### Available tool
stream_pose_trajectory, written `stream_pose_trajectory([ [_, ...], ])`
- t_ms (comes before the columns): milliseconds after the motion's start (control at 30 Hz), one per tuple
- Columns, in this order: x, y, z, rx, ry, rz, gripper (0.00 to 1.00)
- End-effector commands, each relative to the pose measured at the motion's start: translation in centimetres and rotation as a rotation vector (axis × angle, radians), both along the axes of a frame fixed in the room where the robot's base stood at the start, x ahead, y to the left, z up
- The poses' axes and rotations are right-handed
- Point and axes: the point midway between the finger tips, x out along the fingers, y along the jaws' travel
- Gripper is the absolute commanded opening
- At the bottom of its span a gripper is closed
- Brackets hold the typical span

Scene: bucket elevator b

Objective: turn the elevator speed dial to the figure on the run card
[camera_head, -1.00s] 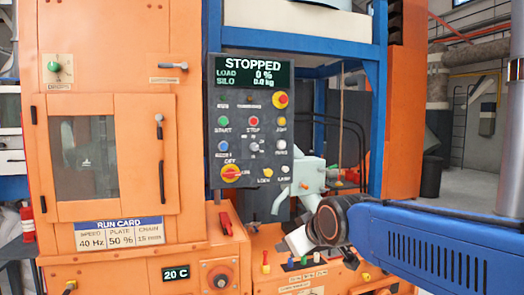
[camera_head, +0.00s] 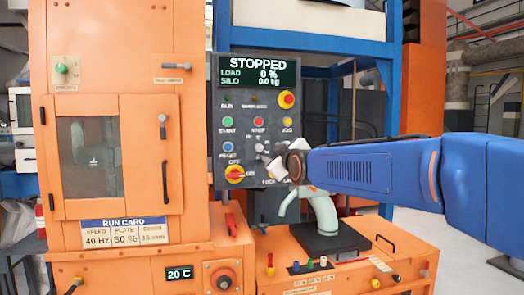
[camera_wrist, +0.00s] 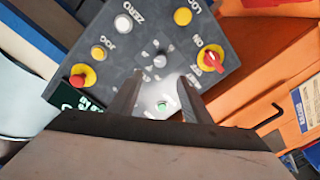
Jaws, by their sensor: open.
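The control panel (camera_head: 222,108) stands in the middle of the head view; its display reads STOPPED, load 0 %, silo 0.0 kg. A small grey dial (camera_wrist: 160,60) with marks around it shows in the wrist view, just beyond the fingertips; its setting is too small to read. The run card (camera_head: 125,231) on the orange housing reads speed 40 Hz, plate 50 %, chain 15 mm. My gripper (camera_wrist: 159,80) is open and empty, its fingers apart and pointing towards the dial. In the head view, my gripper (camera_head: 284,163) covers part of the panel's lower right.
A red-and-yellow rotary switch (camera_wrist: 210,60), a yellow button (camera_wrist: 182,16), a white button (camera_wrist: 123,22) and a red stop button (camera_wrist: 80,76) surround the dial. A green button (camera_wrist: 162,106) shows between the fingers. A grey spout (camera_head: 320,211) stands below my arm.

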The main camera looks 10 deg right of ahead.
Motion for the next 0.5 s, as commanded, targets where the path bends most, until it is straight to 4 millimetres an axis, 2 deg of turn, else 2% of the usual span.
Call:
stream_pose_trajectory([
  [500,8.0,0.6,-0.1,0.000,0.002,0.000,0.44],
])
